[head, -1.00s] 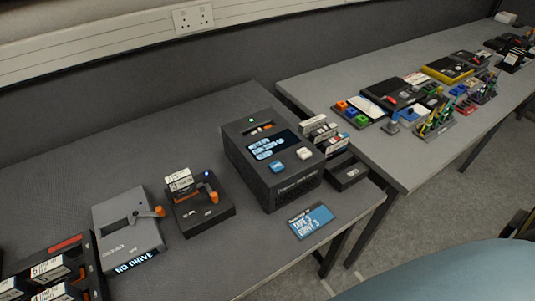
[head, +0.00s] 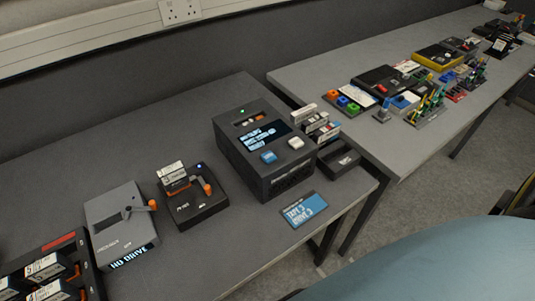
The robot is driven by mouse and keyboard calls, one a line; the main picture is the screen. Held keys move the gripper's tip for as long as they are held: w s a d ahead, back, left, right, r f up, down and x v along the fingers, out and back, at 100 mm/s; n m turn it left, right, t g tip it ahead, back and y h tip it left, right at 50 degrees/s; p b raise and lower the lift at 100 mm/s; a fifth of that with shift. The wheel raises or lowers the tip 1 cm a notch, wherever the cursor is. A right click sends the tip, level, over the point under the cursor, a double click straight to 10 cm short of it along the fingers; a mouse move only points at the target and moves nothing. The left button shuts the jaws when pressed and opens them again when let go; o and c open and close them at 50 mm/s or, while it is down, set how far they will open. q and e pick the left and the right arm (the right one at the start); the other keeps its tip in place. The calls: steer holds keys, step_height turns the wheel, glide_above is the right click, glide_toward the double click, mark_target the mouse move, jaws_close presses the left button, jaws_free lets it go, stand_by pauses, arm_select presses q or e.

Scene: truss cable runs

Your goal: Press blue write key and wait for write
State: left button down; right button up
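The black recorder box (head: 240,165) stands near the right part of the near table. Its top has a blue key (head: 268,157), a white key (head: 295,143) beside it, and a lit screen (head: 265,135) with blue and white text too small to read surely. A green light (head: 242,111) shows near its back edge. Neither of my grippers is in the head view, and nothing touches the blue key.
A grey unit (head: 122,225) reading "NO DRIVE" and a black drive (head: 192,203) with an orange lever and a cartridge (head: 173,177) stand to the left. A rack of cartridges (head: 45,275) is at lower left. A blue card (head: 303,210) lies in front. An open black tray (head: 340,160) is at right.

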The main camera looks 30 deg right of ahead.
jaws_close()
stand_by(0.5)
stand_by(1.3)
